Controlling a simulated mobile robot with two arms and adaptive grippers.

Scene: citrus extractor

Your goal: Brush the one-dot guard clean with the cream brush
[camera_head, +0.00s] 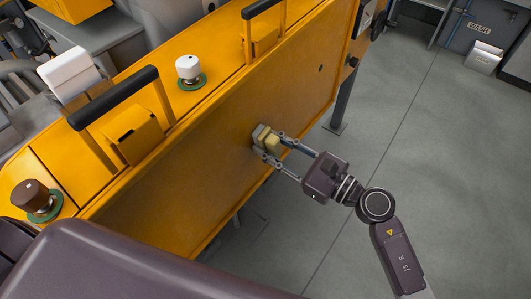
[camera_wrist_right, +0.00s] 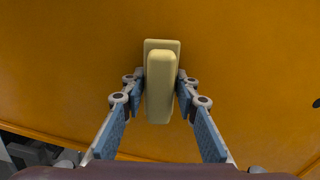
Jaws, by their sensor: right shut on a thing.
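My right gripper (camera_head: 270,147) is shut on the cream brush (camera_head: 271,143). The brush's cream handle (camera_wrist_right: 160,88) stands between the two fingers in the right wrist view, with a wider cream block behind it. The brush head is up against the yellow front panel (camera_head: 215,165), or very close to it; its bristle contact is hidden. A single dark dot (camera_head: 320,68) shows on this panel toward its right end, and at the right edge of the right wrist view (camera_wrist_right: 316,104). No clear dirt is visible on the panel. My left gripper is out of view.
Along the machine's top are black handles (camera_head: 113,98), a white knob (camera_head: 188,68) and a brown knob (camera_head: 36,196) on green bases, and a white block (camera_head: 69,73). The grey floor (camera_head: 450,190) is open at the right.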

